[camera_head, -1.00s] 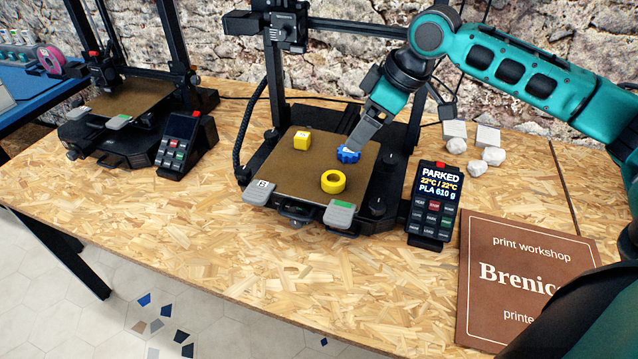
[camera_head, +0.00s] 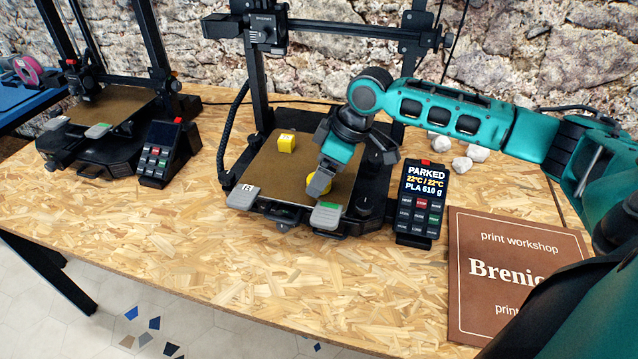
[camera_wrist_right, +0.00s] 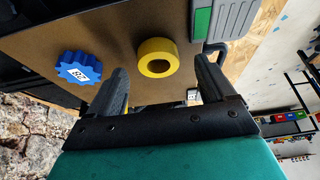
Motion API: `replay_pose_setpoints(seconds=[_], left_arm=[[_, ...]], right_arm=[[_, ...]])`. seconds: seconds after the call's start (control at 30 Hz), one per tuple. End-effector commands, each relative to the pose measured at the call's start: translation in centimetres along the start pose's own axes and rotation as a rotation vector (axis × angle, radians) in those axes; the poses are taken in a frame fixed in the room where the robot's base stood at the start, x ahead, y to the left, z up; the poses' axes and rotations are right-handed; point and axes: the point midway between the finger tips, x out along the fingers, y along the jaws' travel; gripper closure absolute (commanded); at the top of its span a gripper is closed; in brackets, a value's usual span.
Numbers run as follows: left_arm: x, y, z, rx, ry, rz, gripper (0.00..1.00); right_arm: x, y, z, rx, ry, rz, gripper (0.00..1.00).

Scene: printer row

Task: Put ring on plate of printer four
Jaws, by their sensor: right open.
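The yellow ring (camera_head: 313,181) lies on the brown plate (camera_head: 265,185) of the middle printer, mostly hidden by my right gripper (camera_head: 319,190) in the head view. In the right wrist view the ring (camera_wrist_right: 142,58) shows whole, ahead of and between the spread fingers of my right gripper (camera_wrist_right: 161,68). The fingers do not hold it. A blue gear (camera_wrist_right: 78,68) with a white label lies on the same plate (camera_wrist_right: 112,38). A yellow cube (camera_head: 287,144) sits further back on it. My left gripper is out of view. I cannot tell which printer is number four.
A second printer, with a bare plate (camera_head: 108,108), stands at the left. A control panel (camera_head: 420,200) reading PARKED stands right of the middle printer. A brown sign (camera_head: 510,270) lies at the right. The wooden table front (camera_head: 200,260) is clear.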

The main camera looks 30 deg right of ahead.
Motion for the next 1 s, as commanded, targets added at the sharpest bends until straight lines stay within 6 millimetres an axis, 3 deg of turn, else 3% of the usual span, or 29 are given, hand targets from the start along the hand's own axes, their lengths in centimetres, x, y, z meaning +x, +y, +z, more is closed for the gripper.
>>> replay_pose_setpoints(seconds=[0.1, 0.33, 1.0], left_arm=[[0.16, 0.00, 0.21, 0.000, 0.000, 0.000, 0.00], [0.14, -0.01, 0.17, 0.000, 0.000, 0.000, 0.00], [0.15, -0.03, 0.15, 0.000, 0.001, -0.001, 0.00]], right_arm=[[1.59, 0.06, 0.06, 0.001, -0.001, 0.001, 0.17], [1.74, 0.11, 0.07, 0.001, 0.000, 0.002, 0.17], [1.70, 0.10, 0.07, 0.001, -0.001, 0.002, 0.81]])
